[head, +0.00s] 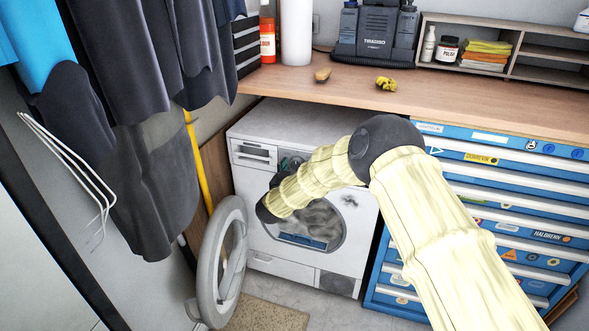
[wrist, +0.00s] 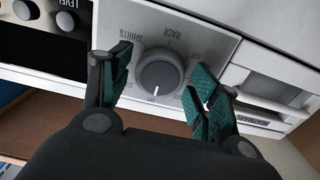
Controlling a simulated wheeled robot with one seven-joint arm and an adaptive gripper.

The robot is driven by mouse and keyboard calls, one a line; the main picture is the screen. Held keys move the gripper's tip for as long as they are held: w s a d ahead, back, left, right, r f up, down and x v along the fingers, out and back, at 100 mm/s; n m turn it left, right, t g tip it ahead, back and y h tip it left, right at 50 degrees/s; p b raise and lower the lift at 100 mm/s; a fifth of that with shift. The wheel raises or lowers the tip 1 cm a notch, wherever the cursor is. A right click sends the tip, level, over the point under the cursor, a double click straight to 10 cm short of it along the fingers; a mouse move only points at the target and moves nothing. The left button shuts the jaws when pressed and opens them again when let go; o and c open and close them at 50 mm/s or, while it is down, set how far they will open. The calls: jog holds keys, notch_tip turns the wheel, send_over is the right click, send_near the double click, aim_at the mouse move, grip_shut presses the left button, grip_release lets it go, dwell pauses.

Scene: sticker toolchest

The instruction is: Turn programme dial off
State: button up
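The programme dial (wrist: 161,74) is a round dark grey knob on a light grey panel in the wrist view. Printed words ring it, among them SHIRTS and RACK. A small pale mark shows at its lower edge, near a small label that looks like OFF. My gripper (wrist: 164,66) is open, one teal-padded finger on each side of the dial. I cannot tell whether either finger touches it. In the head view, the white machine (head: 252,183) stands under the worktop with its round door (head: 222,262) swung open. My arm hides the dial and gripper there.
Smaller knobs (wrist: 66,20) sit on a dark panel marked LEVEL. A drawer handle recess (wrist: 252,88) lies to the right of the dial. A blue drawer chest (head: 500,222) stands right of the machine. Clothes (head: 125,55) hang at left, and a wooden worktop (head: 430,93) is above.

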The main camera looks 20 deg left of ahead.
dwell(0.3)
jog(key=s, duration=1.2)
jog(key=shift+a, duration=0.25)
jog(key=s+d+f+n+g+y+p, duration=0.1)
jog(key=s+d+f+g+p, duration=0.15)
jog(key=s+d+f, duration=0.4)
jog(key=s+d+f+n+g+p, duration=0.1)
jog(key=s+d+f+g, duration=0.25)
jog(key=d+f, duration=0.6)
jog(key=s+d+f+g+y+p, duration=0.15)
jog(key=s+d+f, duration=0.35)
jog(key=d, duration=0.7)
jog(key=s+d+g+p, duration=0.1)
jog(key=s+d+g, duration=0.2)
jog(key=s+d, duration=0.4)
jog(key=s+d+m+g+h+p, duration=0.1)
jog(key=s+d+g, duration=0.3)
jog(key=s, duration=1.3)
jog(key=s+d+r+m+g+p, duration=0.1)
jog(key=s+d+g+p, duration=0.1)
jog(key=s+d, duration=0.9)
jog(key=shift+s+g+h+p, duration=0.35)
jog(key=shift+s+g, duration=0.15)
jog(key=shift+g, duration=0.25)
